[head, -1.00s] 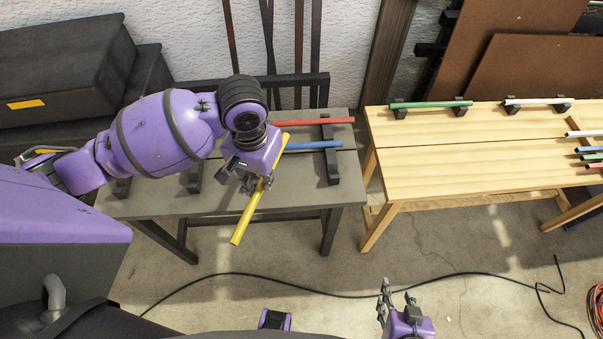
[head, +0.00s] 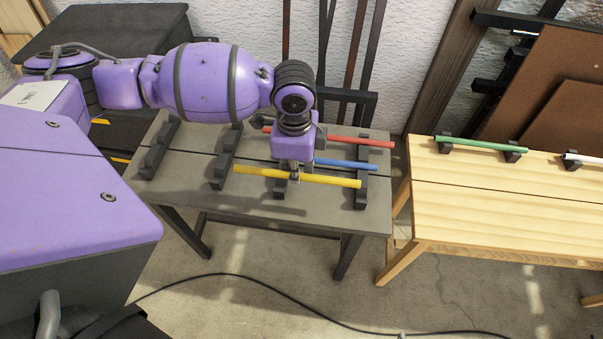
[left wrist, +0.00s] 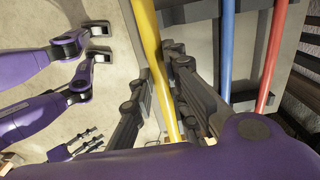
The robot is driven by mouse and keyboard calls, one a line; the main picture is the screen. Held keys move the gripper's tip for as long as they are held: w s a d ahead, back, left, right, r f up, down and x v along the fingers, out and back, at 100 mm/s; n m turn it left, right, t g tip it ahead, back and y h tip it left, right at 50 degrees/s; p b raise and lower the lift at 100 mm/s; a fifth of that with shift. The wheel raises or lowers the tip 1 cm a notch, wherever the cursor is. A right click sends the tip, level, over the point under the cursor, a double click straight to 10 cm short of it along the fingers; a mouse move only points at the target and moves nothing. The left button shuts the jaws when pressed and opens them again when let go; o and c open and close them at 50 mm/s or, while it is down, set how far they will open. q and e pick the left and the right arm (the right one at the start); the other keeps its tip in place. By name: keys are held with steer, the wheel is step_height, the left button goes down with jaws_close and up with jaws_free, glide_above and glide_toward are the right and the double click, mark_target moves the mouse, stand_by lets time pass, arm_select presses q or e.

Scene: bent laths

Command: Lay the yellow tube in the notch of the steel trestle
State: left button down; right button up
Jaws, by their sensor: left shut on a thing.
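The yellow tube (head: 325,179) lies roughly level across the front of the grey steel trestle (head: 300,215). My left gripper (head: 294,174) is shut on its middle; the left wrist view also shows the yellow tube (left wrist: 149,40) between the fingers (left wrist: 162,85). The tube's right end is over the front of the right dark notched bar (head: 361,195), its left end near another notched bar (head: 226,165). I cannot tell whether it touches their notches. My right gripper (left wrist: 88,143) shows small in the left wrist view, its fingers apart and empty.
A red tube (head: 365,141) and a blue tube (head: 350,164) lie behind the yellow one on the same trestle. A wooden table (head: 480,215) stands to the right, with a green tube (head: 480,144) on supports. A black cable (head: 250,277) crosses the floor.

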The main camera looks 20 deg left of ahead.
arm_select(q)
steer(key=w+d+f, duration=0.1)
steer(key=f, duration=0.1)
steer(key=w+d+f, duration=0.4)
steer(key=shift+f+b, duration=0.15)
steer(key=shift+b, duration=0.25)
steer(key=shift+f, duration=1.55)
steer(key=shift+f, duration=0.15)
steer(key=c, duration=1.7)
jaws_free()
